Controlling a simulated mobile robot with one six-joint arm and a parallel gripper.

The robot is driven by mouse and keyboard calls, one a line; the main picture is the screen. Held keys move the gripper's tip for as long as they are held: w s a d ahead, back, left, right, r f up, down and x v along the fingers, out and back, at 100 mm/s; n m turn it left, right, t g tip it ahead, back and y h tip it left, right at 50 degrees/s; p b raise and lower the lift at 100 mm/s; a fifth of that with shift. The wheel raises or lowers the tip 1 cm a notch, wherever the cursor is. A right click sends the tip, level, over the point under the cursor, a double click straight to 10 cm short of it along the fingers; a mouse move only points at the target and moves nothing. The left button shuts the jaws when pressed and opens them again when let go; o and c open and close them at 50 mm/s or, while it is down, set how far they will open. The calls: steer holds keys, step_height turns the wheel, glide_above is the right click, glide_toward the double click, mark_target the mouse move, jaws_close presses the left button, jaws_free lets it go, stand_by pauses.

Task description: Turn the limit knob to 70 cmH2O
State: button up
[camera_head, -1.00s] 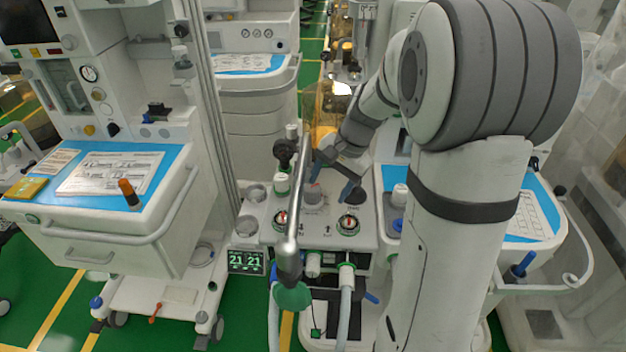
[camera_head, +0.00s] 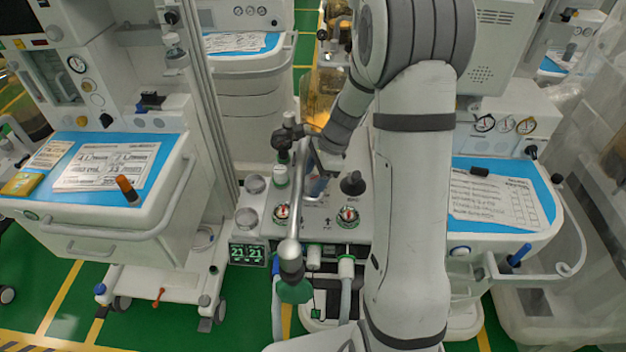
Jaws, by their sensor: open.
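The breathing-system block (camera_head: 325,222) stands in the middle, with a dark knob (camera_head: 353,184) upright on its top. A greyish cylindrical part (camera_head: 317,188) shows left of this knob, partly hidden by my gripper. I cannot read a scale or "cmH2O" marking, so which of the two is the limit knob is unclear. My gripper (camera_head: 318,170) is open and points down at the greyish part, left of the dark knob. Its fingers are partly hidden behind the metal tube, and contact cannot be told.
A bent metal tube (camera_head: 299,205) with a green end (camera_head: 294,291) rises in front of the block. A screen (camera_head: 247,254) reads 21 21. Carts with blue tops stand left (camera_head: 165,172) and right (camera_head: 540,192).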

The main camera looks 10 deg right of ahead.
steer(key=shift+x, duration=0.75)
steer(key=c, duration=1)
steer(key=shift+r+m, duration=0.1)
steer(key=shift+m, duration=0.3)
steer(key=m+t, duration=0.1)
steer(key=m, duration=0.1)
steer(key=shift+m+p, duration=0.4)
steer(key=shift+m+t+h+p, duration=0.4)
steer(key=shift+m+t, duration=0.5)
steer(key=shift+m, duration=1)
